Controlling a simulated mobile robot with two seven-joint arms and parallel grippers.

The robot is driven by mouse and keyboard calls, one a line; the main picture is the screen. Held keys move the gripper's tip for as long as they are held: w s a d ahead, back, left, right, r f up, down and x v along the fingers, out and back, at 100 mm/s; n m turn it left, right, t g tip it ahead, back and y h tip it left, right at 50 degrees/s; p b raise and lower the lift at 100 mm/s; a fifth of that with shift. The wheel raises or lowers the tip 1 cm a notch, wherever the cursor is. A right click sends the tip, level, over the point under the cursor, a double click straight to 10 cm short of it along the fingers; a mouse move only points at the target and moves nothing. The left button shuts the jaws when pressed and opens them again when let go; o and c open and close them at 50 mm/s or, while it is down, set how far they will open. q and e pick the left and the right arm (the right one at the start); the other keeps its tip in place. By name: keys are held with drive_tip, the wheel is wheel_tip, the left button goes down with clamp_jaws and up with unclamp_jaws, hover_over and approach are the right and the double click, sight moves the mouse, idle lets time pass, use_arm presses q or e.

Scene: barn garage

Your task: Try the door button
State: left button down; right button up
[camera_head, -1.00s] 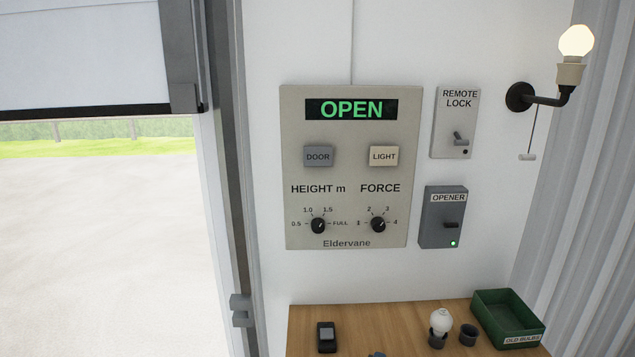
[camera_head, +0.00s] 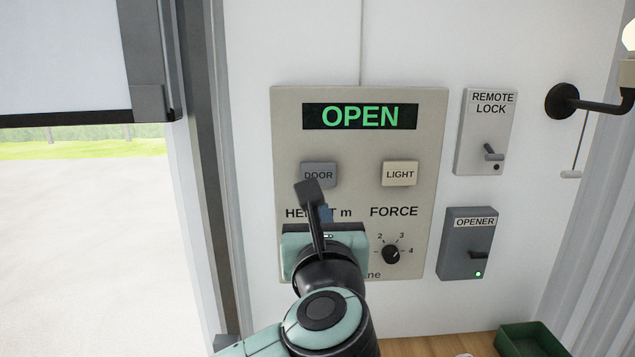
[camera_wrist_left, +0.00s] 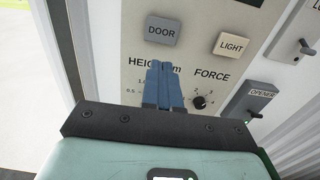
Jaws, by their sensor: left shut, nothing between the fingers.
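The grey DOOR button (camera_head: 318,174) is on the upper left of the beige control panel (camera_head: 433,130). The panel's display (camera_head: 360,116) reads OPEN in green. My left gripper (camera_head: 312,193) is shut and empty, in front of the panel just below the DOOR button; its tip overlaps the button's lower edge in the head view, and I cannot tell whether it touches. In the left wrist view the DOOR button (camera_wrist_left: 162,30) shows whole, above the closed blue fingertips (camera_wrist_left: 161,66), with a gap in the picture. The gripper hides the HEIGHT knob. My right gripper is not in view.
The LIGHT button (camera_head: 399,174) and FORCE knob (camera_head: 391,254) are right of the gripper. The REMOTE LOCK box (camera_head: 484,133) and OPENER box (camera_head: 467,244), with its green lamp lit, are further right. A raised door (camera_head: 60,60) is at left; a wooden bench (camera_head: 440,345) is below.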

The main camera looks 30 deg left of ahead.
sight(319, 174)
use_arm(q)
drive_tip(key=p+x, duration=0.4)
drive_tip(key=x, duration=1)
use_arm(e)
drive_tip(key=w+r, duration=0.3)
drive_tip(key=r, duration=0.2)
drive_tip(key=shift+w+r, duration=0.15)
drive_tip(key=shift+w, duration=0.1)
use_arm(q)
drive_tip(key=shift+w+a, duration=0.1)
